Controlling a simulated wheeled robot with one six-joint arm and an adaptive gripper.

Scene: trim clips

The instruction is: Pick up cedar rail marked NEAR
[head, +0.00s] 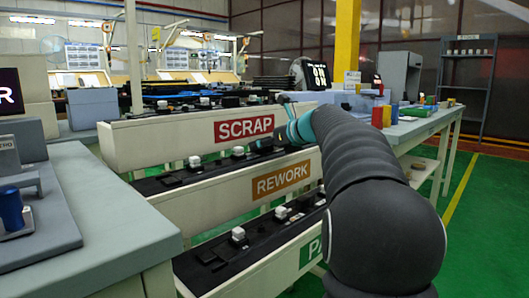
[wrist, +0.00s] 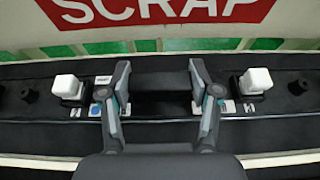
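I cannot make out a cedar rail or a NEAR mark in either view. In the wrist view my gripper (wrist: 159,75) is open, its two fingers spread above a dark tray (wrist: 285,85) under the SCRAP sign. A small pale label (wrist: 103,80) by the left finger is too small to read. In the head view my gripper (head: 293,124) reaches the rack; my arm hides part of it.
The rack has stepped levels with a SCRAP sign (head: 244,128) and a REWORK sign (head: 281,180), each on a pale front board. A grey bench (head: 105,225) stands at the left. A table with coloured containers (head: 382,116) stands at the right. Green floor is open at far right.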

